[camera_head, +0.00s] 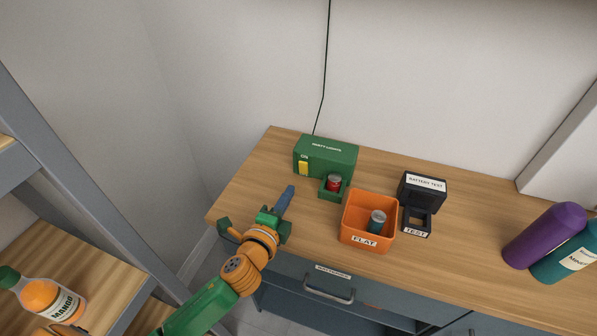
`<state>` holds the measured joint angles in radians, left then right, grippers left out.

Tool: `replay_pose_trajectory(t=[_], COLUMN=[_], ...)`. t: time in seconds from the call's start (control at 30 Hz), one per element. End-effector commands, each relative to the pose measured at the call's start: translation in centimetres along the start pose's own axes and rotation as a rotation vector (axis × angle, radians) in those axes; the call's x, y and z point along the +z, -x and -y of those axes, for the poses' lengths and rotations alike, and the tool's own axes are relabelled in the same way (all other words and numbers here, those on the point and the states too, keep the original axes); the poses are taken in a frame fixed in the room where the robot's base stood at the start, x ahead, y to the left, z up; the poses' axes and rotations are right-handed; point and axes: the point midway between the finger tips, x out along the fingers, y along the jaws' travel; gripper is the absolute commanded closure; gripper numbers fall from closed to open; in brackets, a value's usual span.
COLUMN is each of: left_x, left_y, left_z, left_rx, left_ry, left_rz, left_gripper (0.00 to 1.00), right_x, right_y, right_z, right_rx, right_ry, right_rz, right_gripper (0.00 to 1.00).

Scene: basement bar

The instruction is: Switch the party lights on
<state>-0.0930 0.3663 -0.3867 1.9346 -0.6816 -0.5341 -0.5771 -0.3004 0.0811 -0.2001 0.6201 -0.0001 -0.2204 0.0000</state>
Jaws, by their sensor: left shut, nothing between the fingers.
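The green party lights box (340,157) stands at the back of the wooden counter. Its front has an ON label and a yellow switch (303,168); I cannot tell the switch's position for sure. A small green tray (328,195) at its front holds a red battery (334,182). My left gripper (288,191) is shut and empty, its blue tip above the counter, in front of and left of the box, apart from it. My right gripper is not in view.
An orange FLAT bin (351,220) holds a teal battery (377,221). A black battery tester (421,190) stands right of it. A labelled drawer (330,287) is below. A mango bottle (45,297) is on the left shelf.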

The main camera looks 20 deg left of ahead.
Motion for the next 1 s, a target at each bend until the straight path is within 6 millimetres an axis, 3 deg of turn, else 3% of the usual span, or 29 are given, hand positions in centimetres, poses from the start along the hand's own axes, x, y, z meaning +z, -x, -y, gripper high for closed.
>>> replay_pose_trajectory(t=[0.2, 0.4, 1.0], left_x=[0.0, 0.0, 0.0], left_y=[-4.5, -6.8, -8.0], left_z=[0.6, 1.2, 1.8], left_rx=[-0.002, -0.001, 0.001], left_ry=[0.001, 0.001, 0.002], left_rz=[0.001, -0.001, -0.001], left_gripper=[1.0, 1.0, 1.0], right_x=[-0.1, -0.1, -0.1], right_y=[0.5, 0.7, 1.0], right_z=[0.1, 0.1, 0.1], right_rx=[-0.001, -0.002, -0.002], right_ry=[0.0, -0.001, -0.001], right_rz=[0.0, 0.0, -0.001], right_gripper=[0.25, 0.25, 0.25])
